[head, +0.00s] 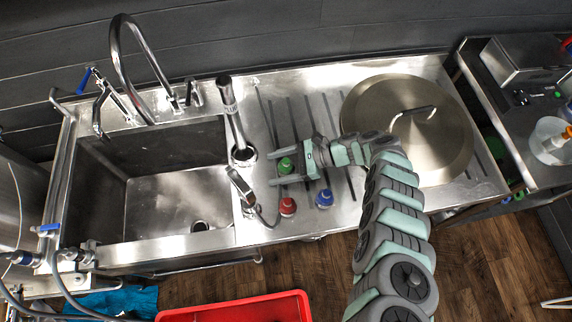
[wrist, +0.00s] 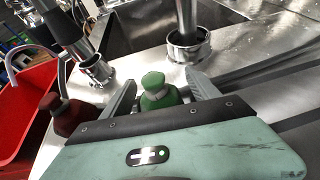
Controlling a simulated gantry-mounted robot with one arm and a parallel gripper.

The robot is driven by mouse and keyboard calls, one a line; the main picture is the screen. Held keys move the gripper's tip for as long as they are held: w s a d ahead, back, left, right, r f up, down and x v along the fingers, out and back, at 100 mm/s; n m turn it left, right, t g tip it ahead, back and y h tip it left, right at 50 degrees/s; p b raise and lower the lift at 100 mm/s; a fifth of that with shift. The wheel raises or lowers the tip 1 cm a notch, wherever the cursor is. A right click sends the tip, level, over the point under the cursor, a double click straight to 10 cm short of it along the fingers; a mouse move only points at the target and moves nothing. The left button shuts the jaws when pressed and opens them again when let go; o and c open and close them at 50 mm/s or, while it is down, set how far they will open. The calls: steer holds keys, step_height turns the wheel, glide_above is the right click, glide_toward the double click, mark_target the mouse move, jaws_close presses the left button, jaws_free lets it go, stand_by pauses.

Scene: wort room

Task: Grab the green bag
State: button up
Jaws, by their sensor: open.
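The green bag (head: 286,165) is a small rounded object with a narrower top on the steel counter, right of the sink. In the wrist view the green bag (wrist: 159,92) stands upright between the two fingers, its lower part hidden by the gripper body. My gripper (head: 272,168) is open, with one finger on each side of the green bag. In the wrist view a gap shows between the bag and each finger of the gripper (wrist: 162,92). Whether the fingers touch it lower down cannot be seen.
A red bag (head: 288,206) and a blue bag (head: 324,198) stand just in front. A steel sink (head: 75,190) lies left, with a metal tube fixture (head: 229,100) close by. A large round lid (head: 375,100) lies right. A red bin (head: 235,310) is below the counter edge.

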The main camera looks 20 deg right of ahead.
steer(key=shift+c, duration=0.4)
steer(key=c, duration=1.4)
